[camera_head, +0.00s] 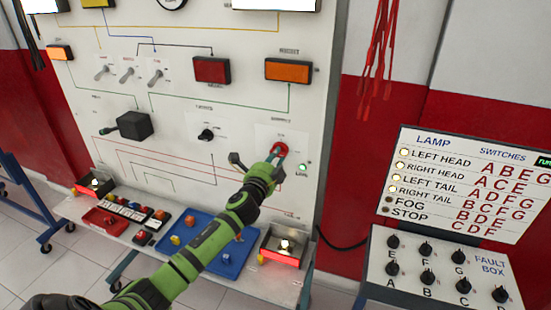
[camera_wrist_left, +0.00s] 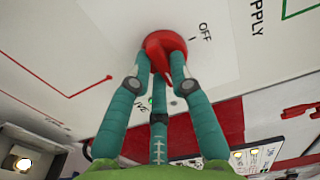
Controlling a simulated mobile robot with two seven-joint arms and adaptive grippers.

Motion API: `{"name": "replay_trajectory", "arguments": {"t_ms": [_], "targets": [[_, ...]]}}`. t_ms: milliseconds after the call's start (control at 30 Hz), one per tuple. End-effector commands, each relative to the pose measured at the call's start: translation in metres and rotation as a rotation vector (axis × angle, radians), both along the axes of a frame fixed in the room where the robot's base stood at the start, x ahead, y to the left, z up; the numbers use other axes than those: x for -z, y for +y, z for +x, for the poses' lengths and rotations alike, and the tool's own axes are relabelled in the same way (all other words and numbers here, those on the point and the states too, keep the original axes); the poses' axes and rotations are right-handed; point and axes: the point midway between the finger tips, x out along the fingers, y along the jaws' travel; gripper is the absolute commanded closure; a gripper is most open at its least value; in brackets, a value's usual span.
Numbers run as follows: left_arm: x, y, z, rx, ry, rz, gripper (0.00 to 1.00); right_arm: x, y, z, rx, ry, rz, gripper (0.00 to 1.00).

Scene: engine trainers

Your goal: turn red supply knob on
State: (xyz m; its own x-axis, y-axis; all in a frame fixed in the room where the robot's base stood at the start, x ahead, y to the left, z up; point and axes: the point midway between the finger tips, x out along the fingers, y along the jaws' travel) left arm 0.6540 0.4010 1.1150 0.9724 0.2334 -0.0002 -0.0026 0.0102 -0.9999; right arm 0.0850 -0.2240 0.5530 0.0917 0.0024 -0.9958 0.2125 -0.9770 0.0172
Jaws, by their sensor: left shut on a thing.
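The red supply knob (camera_head: 281,148) is on the lower right of the white trainer board (camera_head: 215,105). In the left wrist view the red knob (camera_wrist_left: 162,48) is round with a raised grip, beside printed "OFF" and "SUPPLY" lettering. My left gripper (camera_head: 275,156) reaches it from below. In the left wrist view its teal fingers (camera_wrist_left: 161,70) are shut around the knob's grip, and a third finger shows below. The fingers hide part of the knob. A green lamp (camera_head: 302,168) sits to the knob's right. My right gripper is out of view.
A small black knob (camera_head: 206,134) and a black box (camera_head: 135,125) are on the board to the left. A bench below carries a blue tray (camera_head: 205,262) and lit red boxes (camera_head: 283,247). A fault box (camera_head: 440,270) with a lamp chart (camera_head: 465,180) stands at right.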

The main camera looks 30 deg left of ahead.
Motion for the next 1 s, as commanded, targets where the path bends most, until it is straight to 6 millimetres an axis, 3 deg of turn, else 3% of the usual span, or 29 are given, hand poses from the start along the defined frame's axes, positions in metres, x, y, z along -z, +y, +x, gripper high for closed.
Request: {"name": "replay_trajectory", "arguments": {"t_ms": [333, 367, 400, 433, 800, 1000], "targets": [[-0.001, 0.001, 0.0, -0.001, 0.0, 0.008, 1.0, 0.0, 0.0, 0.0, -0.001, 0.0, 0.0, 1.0], [-0.001, 0.001, 0.0, -0.001, 0.0, 0.008, 0.75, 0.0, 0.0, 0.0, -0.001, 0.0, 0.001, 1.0], [-0.001, 0.001, 0.0, -0.001, 0.0, 0.008, 0.59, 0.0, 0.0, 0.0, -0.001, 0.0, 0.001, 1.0], [-0.001, 0.001, 0.0, -0.001, 0.0, 0.008, 0.55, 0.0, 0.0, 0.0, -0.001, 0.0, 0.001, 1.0], [0.0, 0.0, -0.002, -0.001, 0.001, 0.005, 0.55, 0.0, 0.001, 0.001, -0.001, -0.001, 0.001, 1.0], [0.001, -0.006, -0.025, 0.001, 0.001, 0.006, 0.55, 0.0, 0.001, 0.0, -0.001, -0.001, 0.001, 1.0]]}}
